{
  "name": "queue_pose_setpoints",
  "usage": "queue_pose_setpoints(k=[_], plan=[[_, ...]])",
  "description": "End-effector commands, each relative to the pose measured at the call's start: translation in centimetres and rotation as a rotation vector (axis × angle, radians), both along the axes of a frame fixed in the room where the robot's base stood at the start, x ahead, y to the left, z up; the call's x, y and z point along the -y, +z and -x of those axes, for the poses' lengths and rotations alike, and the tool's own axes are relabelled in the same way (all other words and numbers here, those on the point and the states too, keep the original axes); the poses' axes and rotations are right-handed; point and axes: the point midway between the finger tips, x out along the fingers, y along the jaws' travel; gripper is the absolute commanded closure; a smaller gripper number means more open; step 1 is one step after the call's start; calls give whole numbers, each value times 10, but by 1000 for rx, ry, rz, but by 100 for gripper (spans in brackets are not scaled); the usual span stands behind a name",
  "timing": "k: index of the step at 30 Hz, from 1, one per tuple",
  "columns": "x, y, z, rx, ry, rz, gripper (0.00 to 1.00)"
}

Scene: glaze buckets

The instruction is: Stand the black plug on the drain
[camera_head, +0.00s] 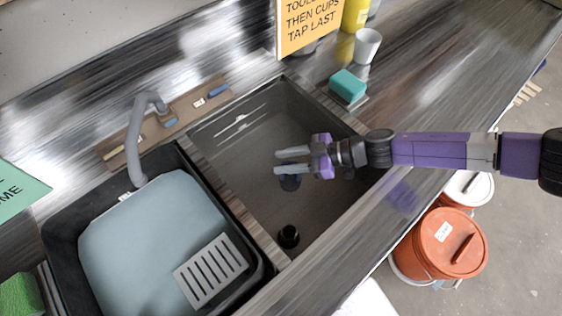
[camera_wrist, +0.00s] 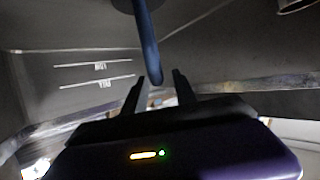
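The black plug (camera_head: 289,183) shows in the camera_head view as a dark disc below my fingers, in the grey right basin. In the camera_wrist view its bluish-dark stem (camera_wrist: 147,45) runs from the disc at the top edge to between my fingertips. My gripper (camera_head: 292,161) is open, with gaps beside the stem; it also shows in the camera_wrist view (camera_wrist: 158,88). Whether the disc touches the floor is unclear. A round dark fitting (camera_head: 288,236), seemingly the drain, is nearer the basin's front. A metallic rim, perhaps the same fitting, shows at the camera_wrist view's top right (camera_wrist: 296,5).
The left basin holds a black tub (camera_head: 62,235) with a blue-grey surface and a slotted grey grate (camera_head: 210,271). A grey faucet (camera_head: 134,140) stands behind. A teal sponge (camera_head: 348,86) and white cup (camera_head: 366,46) stand behind my arm. Orange buckets (camera_head: 447,243) stand right.

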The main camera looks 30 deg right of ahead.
Motion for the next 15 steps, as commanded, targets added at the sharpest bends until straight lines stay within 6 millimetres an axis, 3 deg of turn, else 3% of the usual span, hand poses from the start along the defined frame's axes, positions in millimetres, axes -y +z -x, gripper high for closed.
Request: queue_pose_setpoints(k=[7, 15], plan=[[35, 14, 23, 0, -2, 2, 67], [48, 22, 33, -2, -1, -1, 67]])
